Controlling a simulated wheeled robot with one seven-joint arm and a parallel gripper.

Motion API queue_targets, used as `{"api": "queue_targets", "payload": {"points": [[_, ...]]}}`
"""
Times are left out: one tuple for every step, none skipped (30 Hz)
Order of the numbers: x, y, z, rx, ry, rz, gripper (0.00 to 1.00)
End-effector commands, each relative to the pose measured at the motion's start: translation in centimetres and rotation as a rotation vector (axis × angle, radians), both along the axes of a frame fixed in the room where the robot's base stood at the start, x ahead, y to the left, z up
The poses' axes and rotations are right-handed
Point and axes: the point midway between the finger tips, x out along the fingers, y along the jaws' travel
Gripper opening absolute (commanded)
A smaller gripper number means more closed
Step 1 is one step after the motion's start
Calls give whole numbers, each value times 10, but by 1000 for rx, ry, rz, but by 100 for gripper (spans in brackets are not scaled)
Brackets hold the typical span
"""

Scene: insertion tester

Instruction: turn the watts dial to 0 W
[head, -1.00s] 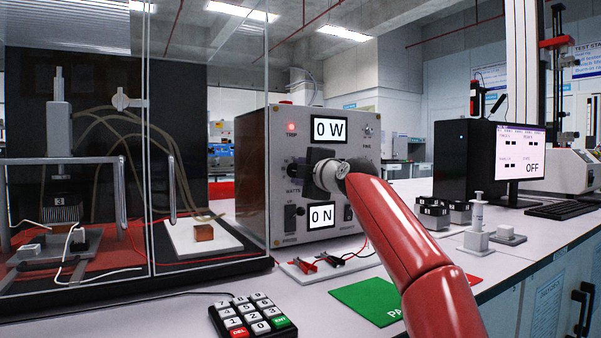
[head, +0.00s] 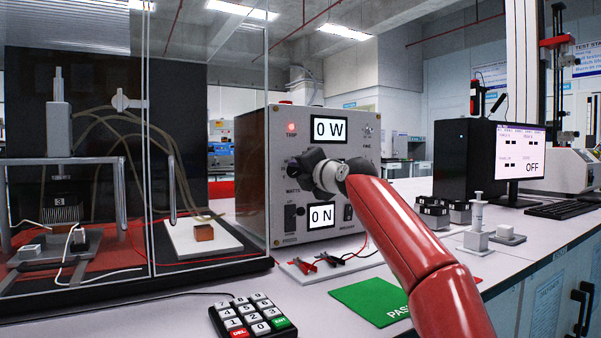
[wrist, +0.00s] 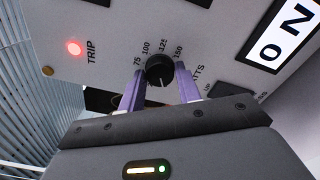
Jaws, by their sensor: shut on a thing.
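The watts dial (wrist: 160,70) is a small black round knob on the grey front panel. In the wrist view, the printed marks 75, 100, 125 and 150 show around its upper side. My gripper (wrist: 160,78) is shut on the dial, with one purple finger on each side. I cannot tell clearly which mark the dial points to. In the head view, my gripper (head: 308,168) is against the panel and hides the dial. The upper display (head: 329,129) reads 0 W.
The tester box (head: 253,175) has a lower display (head: 321,216) reading 0 N and a lit red TRIP lamp (head: 291,128). Red and black clips (head: 305,265) lie below it. A keypad (head: 252,315) and a green PASS mat (head: 370,300) lie in front.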

Motion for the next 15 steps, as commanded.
{"api": "queue_targets", "payload": {"points": [[1, 0, -1, -5, -3, 0, 11], [1, 0, -1, -8, -4, 0, 11], [1, 0, -1, -10, -6, 0, 11], [1, 0, -1, -11, -7, 0, 11], [1, 0, -1, -12, -7, 0, 11], [1, 0, -1, -13, -8, 0, 11], [1, 0, -1, -14, -8, 0, 11], [1, 0, -1, -13, -9, -1, 11], [1, 0, -1, -13, -9, -1, 11], [1, 0, -1, -13, -9, -1, 11], [1, 0, -1, -13, -9, -1, 11], [1, 0, -1, -13, -8, -1, 11], [1, 0, -1, -13, -8, -1, 11], [1, 0, -1, -13, -8, -1, 11], [1, 0, -1, -13, -8, -1, 36]]}}
